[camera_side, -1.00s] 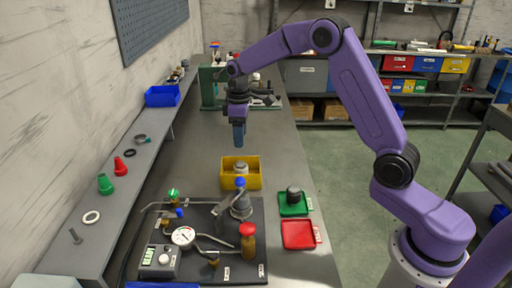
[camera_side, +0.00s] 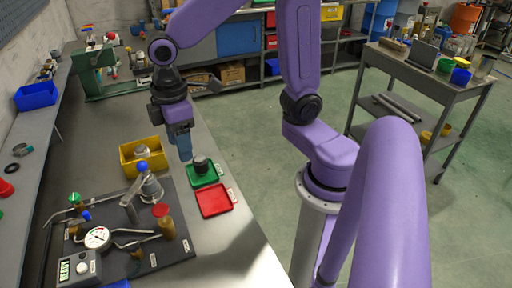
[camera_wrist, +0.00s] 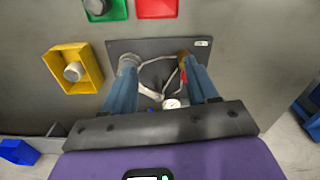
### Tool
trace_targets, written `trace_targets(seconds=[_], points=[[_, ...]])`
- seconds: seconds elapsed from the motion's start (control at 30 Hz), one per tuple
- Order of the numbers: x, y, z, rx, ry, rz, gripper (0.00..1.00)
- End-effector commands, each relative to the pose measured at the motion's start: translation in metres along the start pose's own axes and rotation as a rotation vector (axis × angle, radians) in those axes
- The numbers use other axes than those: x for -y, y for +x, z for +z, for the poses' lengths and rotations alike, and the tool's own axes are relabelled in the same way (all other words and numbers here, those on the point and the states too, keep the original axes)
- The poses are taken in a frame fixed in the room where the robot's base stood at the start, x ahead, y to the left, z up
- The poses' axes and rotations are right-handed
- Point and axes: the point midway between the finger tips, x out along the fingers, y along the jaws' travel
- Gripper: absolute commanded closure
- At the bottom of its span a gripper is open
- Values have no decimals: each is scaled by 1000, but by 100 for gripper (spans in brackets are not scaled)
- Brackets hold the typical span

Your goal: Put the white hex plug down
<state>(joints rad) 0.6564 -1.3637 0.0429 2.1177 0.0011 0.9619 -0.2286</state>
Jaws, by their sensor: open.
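A pale grey-white plug (camera_side: 142,152) sits in the yellow bin (camera_side: 128,167); the wrist view shows it too (camera_wrist: 74,72), at left. I take it for the white hex plug, though its hex shape is too small to confirm. My gripper (camera_side: 185,157) hangs above the bench, between the yellow bin and the green tray (camera_side: 203,180) in the side view. In the wrist view my gripper (camera_wrist: 160,66) has its blue fingers wide apart with nothing held between them. A dark plug (camera_side: 201,164) stands on the green tray, close to the fingertips in the picture.
A red tray (camera_side: 213,201) lies beside the green one. A dark fixture plate (camera_side: 180,247) carries a gauge (camera_side: 97,238), pipes, a red-capped brass valve (camera_side: 164,220) and a blue-topped fitting (camera_side: 150,186). The bench behind the yellow bin is mostly clear.

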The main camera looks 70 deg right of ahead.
Motion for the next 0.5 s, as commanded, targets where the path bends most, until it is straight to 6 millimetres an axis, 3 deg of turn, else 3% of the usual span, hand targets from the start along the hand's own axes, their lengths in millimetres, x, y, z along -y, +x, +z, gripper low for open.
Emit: trace_targets(seconds=[0.2,0.4,0.5], points=[[57,0,61,-9,-83,-3,42],[87,6,110,-11,-138,-7,42],[93,8,124,-12,-153,-8,42]])
